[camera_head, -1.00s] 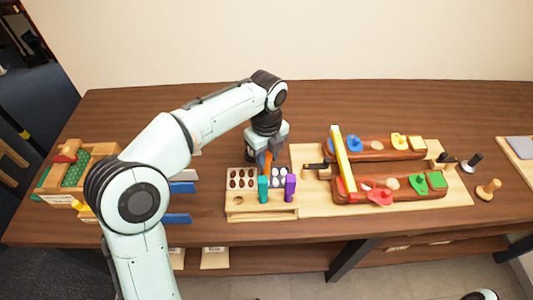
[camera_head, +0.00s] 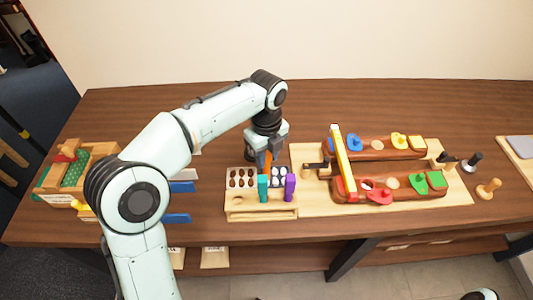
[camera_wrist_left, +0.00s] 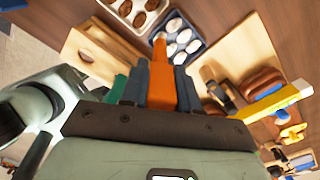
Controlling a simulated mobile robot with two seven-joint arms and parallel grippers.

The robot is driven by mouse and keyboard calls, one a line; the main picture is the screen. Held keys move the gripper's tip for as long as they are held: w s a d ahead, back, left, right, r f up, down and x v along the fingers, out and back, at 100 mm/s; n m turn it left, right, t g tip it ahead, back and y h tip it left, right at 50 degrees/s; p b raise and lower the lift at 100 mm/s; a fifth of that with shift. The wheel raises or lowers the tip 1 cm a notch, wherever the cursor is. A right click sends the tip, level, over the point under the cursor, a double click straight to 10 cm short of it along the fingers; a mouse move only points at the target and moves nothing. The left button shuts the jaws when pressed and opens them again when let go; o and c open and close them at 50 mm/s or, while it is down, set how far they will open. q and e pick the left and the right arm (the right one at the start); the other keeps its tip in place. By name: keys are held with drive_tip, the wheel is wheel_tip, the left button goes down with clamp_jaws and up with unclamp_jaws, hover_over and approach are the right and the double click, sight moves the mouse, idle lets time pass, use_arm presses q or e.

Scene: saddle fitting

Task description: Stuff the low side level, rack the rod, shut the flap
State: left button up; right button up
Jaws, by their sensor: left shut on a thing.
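My left gripper (camera_head: 266,158) is shut on an orange rod-like tool (camera_wrist_left: 161,78), above and behind the trays. Its tip points toward the white-wad tray (camera_wrist_left: 196,22) in the left wrist view. The saddle has two brown panels: a back one (camera_head: 374,150) with blue and yellow flaps, and a front one (camera_head: 408,195) with red and green flaps. A yellow bar (camera_head: 343,160) lies across their left ends; I cannot tell its tilt. A wooden rack (camera_head: 262,212) has an empty-looking hole and holds a teal tool (camera_head: 263,188) and a purple tool (camera_head: 290,187). My right gripper is out of view.
A tray of brown wads (camera_head: 242,178) stands beside the white wads, behind the rack. A wooden box (camera_head: 75,175) and blue pieces (camera_head: 180,187) are at left. The table's back strip is clear.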

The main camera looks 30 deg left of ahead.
use_arm(q)
drive_tip(key=shift+f+b, duration=0.5)
drive_tip(key=shift+f, duration=0.45)
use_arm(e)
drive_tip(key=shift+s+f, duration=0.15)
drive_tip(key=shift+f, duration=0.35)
use_arm(q)
drive_tip(key=shift+f, duration=0.15)
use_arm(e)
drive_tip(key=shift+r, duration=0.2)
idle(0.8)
use_arm(q)
drive_tip(key=shift+r+p, duration=1.8)
drive_tip(key=shift+r, duration=0.15)
drive_tip(key=shift+r+p, duration=1.25)
drive_tip(key=shift+r, duration=0.45)
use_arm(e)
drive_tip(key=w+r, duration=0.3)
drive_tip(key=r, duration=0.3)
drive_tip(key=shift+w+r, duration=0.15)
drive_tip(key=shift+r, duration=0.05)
use_arm(q)
drive_tip(key=shift+r, duration=0.1)
